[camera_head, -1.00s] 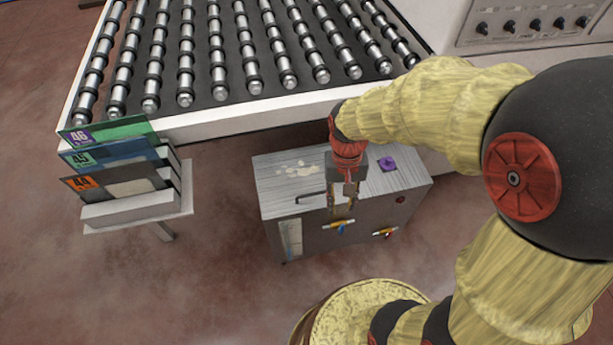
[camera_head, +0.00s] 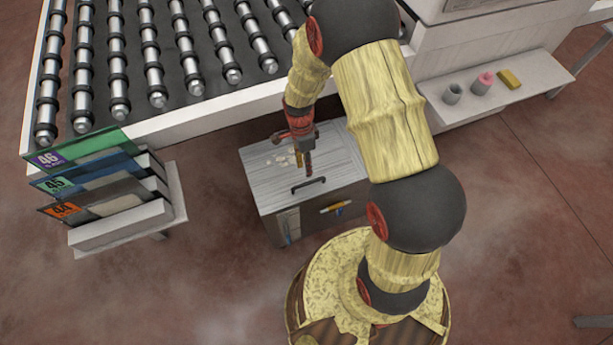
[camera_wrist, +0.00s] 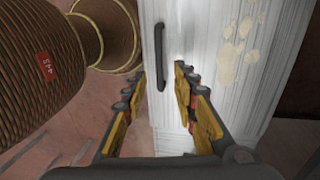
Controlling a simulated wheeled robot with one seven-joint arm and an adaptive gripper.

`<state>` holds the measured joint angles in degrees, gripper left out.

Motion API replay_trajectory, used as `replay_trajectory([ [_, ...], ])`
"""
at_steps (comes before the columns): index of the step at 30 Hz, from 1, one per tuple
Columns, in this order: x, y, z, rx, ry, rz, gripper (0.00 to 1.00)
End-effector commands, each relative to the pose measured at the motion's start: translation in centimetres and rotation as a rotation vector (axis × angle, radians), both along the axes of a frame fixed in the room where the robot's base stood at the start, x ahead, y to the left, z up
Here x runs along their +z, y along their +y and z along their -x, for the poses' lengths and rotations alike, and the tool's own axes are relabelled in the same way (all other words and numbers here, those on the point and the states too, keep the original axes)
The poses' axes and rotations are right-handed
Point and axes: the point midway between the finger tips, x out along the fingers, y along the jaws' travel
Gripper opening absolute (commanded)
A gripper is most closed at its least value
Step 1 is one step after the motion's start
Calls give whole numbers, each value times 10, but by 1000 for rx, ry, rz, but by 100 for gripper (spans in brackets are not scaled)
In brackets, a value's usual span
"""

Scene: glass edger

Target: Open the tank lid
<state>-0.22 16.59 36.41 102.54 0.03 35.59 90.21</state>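The tank (camera_head: 285,228) is a grey box standing on the floor below the roller table. Its lid (camera_head: 262,185) is light, brushed grey with pale stains and looks closed. A dark bar handle (camera_head: 308,185) sits near the lid's front edge. My gripper (camera_head: 307,172) is above the lid, just behind the handle in the head view. In the wrist view my gripper (camera_wrist: 160,115) has its yellow-padded fingers spread apart, with nothing between the pads. There the handle (camera_wrist: 160,57) shows beyond the fingertips, apart from them. My arm hides the right part of the tank.
A roller table (camera_head: 190,125) stands behind the tank. A rack with numbered panels (camera_head: 110,200) is at the left. A shelf (camera_head: 480,108) with a grey cup, a pink-topped container and a yellow block is at the right. Floor at front left is clear.

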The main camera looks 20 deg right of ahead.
Motion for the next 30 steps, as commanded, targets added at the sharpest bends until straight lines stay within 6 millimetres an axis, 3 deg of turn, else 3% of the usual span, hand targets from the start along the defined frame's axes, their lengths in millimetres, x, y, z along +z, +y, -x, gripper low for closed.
replay_trajectory([
  [9, -47, 0, 10, 1, 4, 0, 28],
  [15, -68, 0, 14, 2, 3, 0, 28],
  [26, -73, 0, 15, 3, 2, -1, 28],
  [30, -73, 0, 15, 3, 2, -1, 22],
])
